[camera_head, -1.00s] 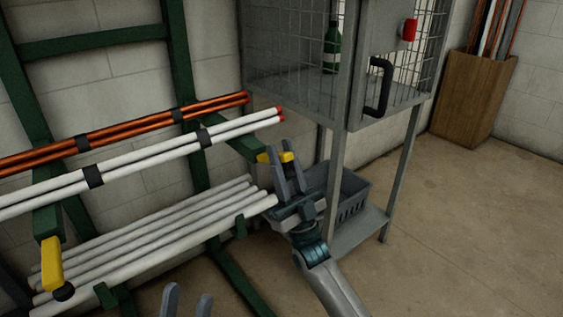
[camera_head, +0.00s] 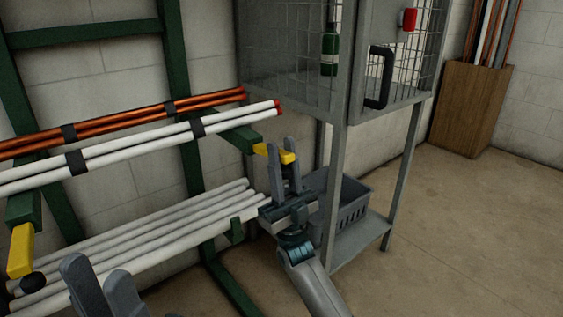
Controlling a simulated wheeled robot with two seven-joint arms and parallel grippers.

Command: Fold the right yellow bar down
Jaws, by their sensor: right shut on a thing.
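The right yellow bar (camera_head: 288,156) sits at the end of the right green rack arm (camera_head: 239,138) and sticks out roughly level to the right. My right gripper (camera_head: 284,152) is shut on it, one finger on each side, so the fingers hide part of the bar. The left yellow bar (camera_head: 21,251) hangs down from the end of the left green arm (camera_head: 24,208). My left gripper (camera_head: 97,270) is at the bottom left, in front of the lower white pipes. Its fingers are apart with nothing seen between them.
White pipes (camera_head: 140,149) and copper pipes (camera_head: 120,120) lie on the upper arms. More white pipes (camera_head: 150,230) lie on the lower level. A grey wire-mesh cabinet (camera_head: 290,95) with a grey basket (camera_head: 352,212) below stands right beside my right gripper. The floor at right is clear.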

